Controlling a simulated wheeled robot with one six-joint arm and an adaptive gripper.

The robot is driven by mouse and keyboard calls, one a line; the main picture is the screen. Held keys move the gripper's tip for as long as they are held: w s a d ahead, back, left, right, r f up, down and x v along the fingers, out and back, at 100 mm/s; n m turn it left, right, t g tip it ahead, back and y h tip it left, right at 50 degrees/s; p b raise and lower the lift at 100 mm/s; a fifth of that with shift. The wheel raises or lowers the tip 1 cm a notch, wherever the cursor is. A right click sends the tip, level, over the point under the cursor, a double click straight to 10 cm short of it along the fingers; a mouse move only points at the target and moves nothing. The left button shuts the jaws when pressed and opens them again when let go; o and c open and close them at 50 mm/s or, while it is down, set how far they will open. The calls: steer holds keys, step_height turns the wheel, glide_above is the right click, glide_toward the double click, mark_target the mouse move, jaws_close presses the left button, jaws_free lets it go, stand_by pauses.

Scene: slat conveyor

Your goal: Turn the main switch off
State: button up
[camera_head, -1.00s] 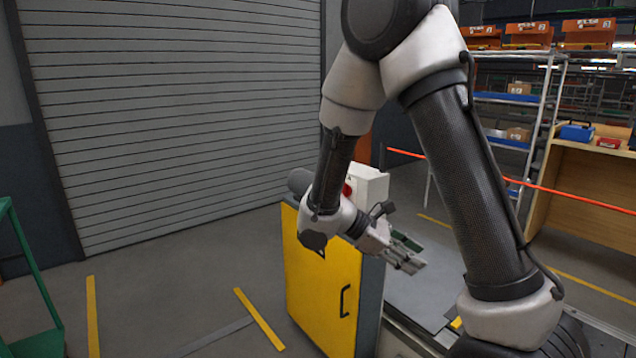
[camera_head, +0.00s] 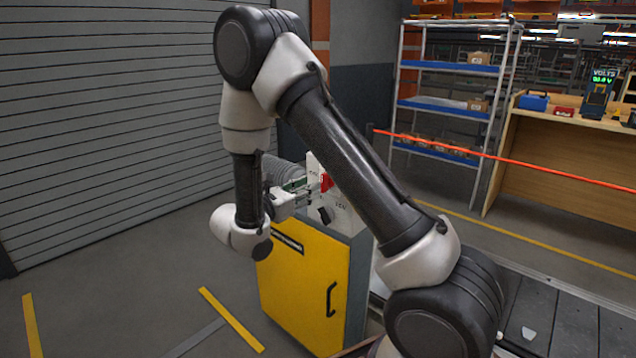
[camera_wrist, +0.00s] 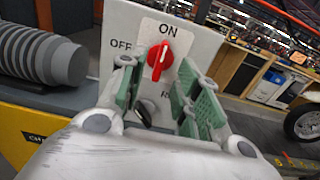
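The main switch is a red rotary knob (camera_wrist: 160,60) on a white plate marked ON above and OFF to the left. Its white line stands nearly upright, toward ON. It also shows as a red spot in the head view (camera_head: 326,181), on a pale box (camera_head: 340,212) above the yellow cabinet. My gripper (camera_wrist: 158,78) is open, with green-padded fingers on the left and right of the knob's line. I cannot tell whether they touch it. In the head view my gripper (camera_head: 308,188) is close to the box's face.
A black selector (camera_wrist: 145,112) sits below the red knob, partly hidden between my fingers. A grey ribbed cylinder (camera_wrist: 40,55) is at the left. The yellow cabinet (camera_head: 300,285) stands below, with the conveyor (camera_head: 560,320) to the right. An orange barrier (camera_head: 500,160) crosses behind.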

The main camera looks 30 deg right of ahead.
steer(key=x, duration=0.6)
steer(key=shift+s, duration=0.1)
jaws_close()
